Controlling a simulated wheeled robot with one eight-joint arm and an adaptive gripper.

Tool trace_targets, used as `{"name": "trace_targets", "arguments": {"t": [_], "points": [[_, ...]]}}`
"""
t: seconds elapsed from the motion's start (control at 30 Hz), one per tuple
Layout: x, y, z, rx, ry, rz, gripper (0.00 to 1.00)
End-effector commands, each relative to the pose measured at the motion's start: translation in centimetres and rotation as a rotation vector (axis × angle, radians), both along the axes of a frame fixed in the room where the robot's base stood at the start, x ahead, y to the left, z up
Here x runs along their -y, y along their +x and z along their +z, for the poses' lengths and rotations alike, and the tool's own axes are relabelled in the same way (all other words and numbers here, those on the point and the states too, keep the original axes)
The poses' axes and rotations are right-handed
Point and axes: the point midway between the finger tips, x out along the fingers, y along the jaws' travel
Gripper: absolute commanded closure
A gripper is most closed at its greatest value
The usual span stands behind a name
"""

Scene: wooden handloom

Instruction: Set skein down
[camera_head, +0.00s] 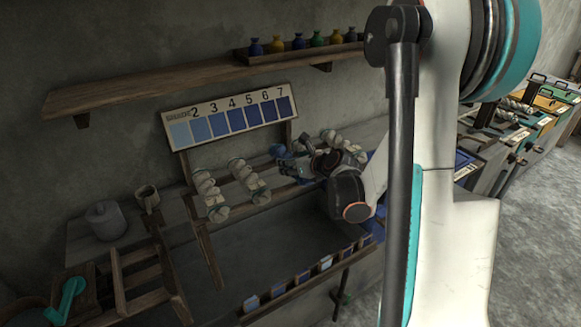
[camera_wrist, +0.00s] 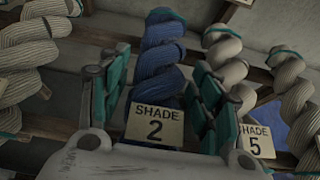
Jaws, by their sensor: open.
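A blue twisted skein (camera_wrist: 160,62) hangs upright between my gripper's two teal-padded fingers in the wrist view. A tag reading "SHADE 2" (camera_wrist: 155,125) sits at its lower end. My gripper (camera_wrist: 163,78) is open, with a finger on each side of the skein; whether either pad touches it I cannot tell. In the head view my gripper (camera_head: 288,160) is at the wooden rack (camera_head: 283,188), and a little of the blue skein (camera_head: 278,150) shows beside it. The rest of the skein is hidden there by my gripper.
Pale skeins (camera_head: 210,195) hang on the rack to the left, and more (camera_head: 342,146) to the right. In the wrist view pale skeins (camera_wrist: 222,50) stand close on both sides, one with a "SHADE 5" tag (camera_wrist: 256,141). A numbered blue shade board (camera_head: 228,117) is behind.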

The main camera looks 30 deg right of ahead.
Motion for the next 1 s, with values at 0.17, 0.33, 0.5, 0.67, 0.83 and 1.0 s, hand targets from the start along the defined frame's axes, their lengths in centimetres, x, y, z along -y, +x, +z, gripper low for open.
{"name": "trace_targets", "arguments": {"t": [0.17,0.33,0.5,0.67,0.83,1.0], "points": [[0.0,0.9,-0.5,0.0,-0.001,0.0,0.42],[0.0,0.8,-0.4,0.0,0.0,0.0,0.51],[0.0,0.8,-0.4,0.0,0.0,0.0,0.8],[0.0,0.8,-0.4,0.0,0.0,0.0,0.84],[0.0,0.8,-0.2,0.0,0.0,0.0,0.84],[0.0,0.8,1.1,0.0,0.0,0.0,0.84]]}}
